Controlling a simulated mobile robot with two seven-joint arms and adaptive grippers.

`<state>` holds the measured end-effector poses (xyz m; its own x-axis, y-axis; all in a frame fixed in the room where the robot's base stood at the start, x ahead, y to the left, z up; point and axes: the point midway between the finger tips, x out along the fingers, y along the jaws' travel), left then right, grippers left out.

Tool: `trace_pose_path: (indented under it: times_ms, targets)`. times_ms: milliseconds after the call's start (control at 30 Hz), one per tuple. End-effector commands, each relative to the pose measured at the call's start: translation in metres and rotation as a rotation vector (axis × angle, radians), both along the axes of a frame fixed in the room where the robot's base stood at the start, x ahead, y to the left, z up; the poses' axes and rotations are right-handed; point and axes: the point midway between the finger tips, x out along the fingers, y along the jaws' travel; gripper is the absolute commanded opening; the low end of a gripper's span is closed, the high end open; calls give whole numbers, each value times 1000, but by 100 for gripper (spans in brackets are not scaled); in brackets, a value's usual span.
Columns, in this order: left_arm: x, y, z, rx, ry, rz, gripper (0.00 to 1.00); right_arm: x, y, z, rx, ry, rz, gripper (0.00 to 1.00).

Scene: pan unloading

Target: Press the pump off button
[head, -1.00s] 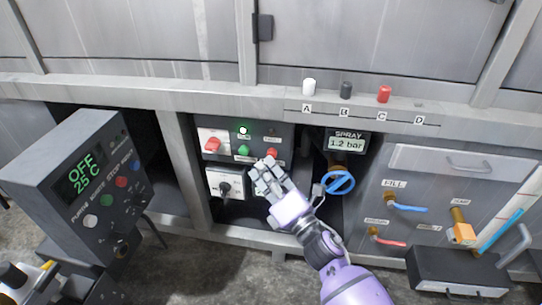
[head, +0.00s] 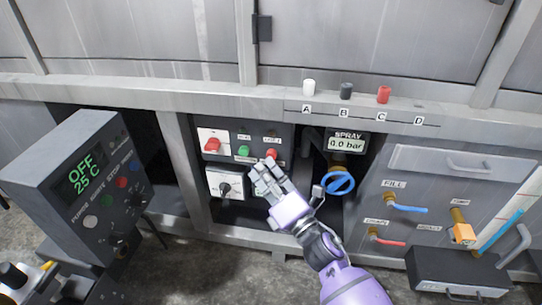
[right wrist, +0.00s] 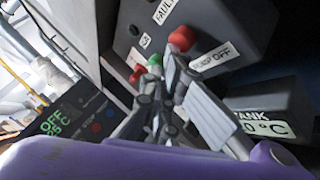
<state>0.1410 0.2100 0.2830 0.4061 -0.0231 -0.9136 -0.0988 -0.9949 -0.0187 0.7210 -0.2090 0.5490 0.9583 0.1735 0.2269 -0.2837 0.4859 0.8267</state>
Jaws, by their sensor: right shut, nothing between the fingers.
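The pump panel (head: 225,134) is a dark box under the counter. It carries a red switch (head: 211,144), a green button (head: 243,151) and a red button (head: 271,153). In the right wrist view the red button (right wrist: 182,38) sits beside a label reading PUMP OFF (right wrist: 212,56), with the green button (right wrist: 155,61) to its left. My right gripper (head: 265,168) is shut and empty. Its fingertips are right at the red button's lower edge; whether they touch it I cannot tell.
The spray display (head: 346,144) reads 0.0 bar, above a blue valve wheel (head: 340,183). A box with a knob (head: 225,188) sits below the panel. A control box (head: 85,180) reading OFF 25 °C stands left. A drawer panel with valves (head: 400,180) is right.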

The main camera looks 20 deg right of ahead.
Motion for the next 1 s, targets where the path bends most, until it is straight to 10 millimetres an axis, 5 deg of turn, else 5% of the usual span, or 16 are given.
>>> trace_pose_path:
  times_ms: [567, 1000]
  targets:
    - [0, 0, 3, 0, -2, 0, 40, -12, 8, 0, 1, 1, 1, 0]
    - [2, 0, 10, 0, -7, 0, 40, -47, 31, 0, 0, 0, 1, 0]
